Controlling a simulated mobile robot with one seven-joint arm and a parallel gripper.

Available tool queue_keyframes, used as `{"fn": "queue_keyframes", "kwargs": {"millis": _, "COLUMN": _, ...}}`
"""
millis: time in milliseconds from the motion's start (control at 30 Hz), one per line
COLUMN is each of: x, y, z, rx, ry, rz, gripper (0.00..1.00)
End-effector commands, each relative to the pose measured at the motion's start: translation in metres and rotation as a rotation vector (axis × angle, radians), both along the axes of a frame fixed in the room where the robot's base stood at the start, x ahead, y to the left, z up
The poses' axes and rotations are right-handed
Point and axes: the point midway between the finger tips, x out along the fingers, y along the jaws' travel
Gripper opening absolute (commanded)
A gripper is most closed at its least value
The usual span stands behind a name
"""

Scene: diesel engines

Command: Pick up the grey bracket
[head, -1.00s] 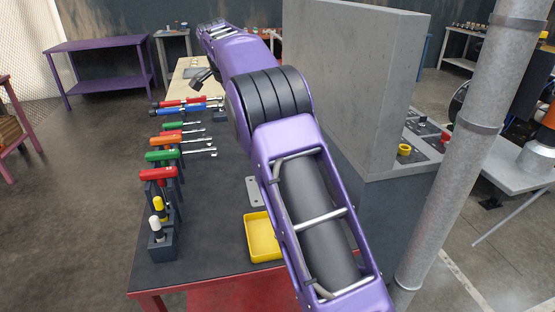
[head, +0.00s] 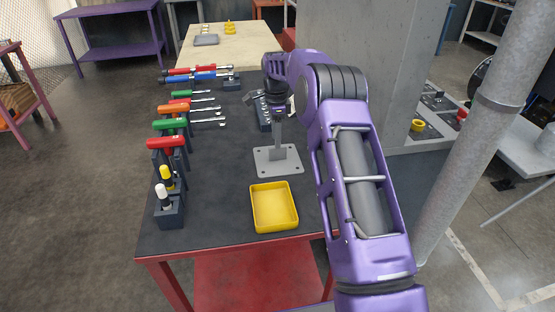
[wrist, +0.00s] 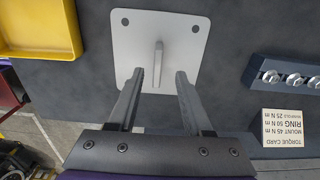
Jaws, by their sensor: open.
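The grey bracket (head: 265,160) stands on the dark table top behind the yellow tray. It has a flat square plate with corner holes and a narrow upright part. In the wrist view the bracket's plate (wrist: 185,43) lies below the fingers, with the upright fin (wrist: 158,62) between them. My gripper (wrist: 159,76) is open, one finger on each side of the fin, with visible gaps. In the head view my arm reaches down over the bracket, and its wrist hides the upper part.
The yellow tray (head: 273,187) sits just in front of the bracket. A dark socket rail (wrist: 288,77) and a torque card (wrist: 290,128) lie close by. Racked tools (head: 172,125) line the left edge. A concrete pillar (head: 370,50) stands behind my arm.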

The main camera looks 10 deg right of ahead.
Motion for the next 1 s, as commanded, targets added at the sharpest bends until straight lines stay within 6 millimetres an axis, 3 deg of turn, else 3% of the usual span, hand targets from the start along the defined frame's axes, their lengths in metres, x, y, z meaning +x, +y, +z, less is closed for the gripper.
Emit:
{"fn": "queue_keyframes", "kwargs": {"millis": 167, "x": -0.001, "y": 0.0, "z": -0.011, "rx": 0.0, "ry": 0.002, "rz": 0.001, "gripper": 0.5}}
{"fn": "queue_keyframes", "kwargs": {"millis": 467, "x": -0.004, "y": -0.003, "z": -0.053, "rx": 0.0, "ry": 0.002, "rz": 0.0, "gripper": 0.5}}
{"fn": "queue_keyframes", "kwargs": {"millis": 767, "x": -0.003, "y": -0.003, "z": -0.057, "rx": 0.0, "ry": -0.001, "rz": 0.001, "gripper": 0.5}}
{"fn": "queue_keyframes", "kwargs": {"millis": 1000, "x": -0.003, "y": -0.003, "z": -0.057, "rx": 0.0, "ry": 0.0, "rz": 0.001, "gripper": 0.09}}
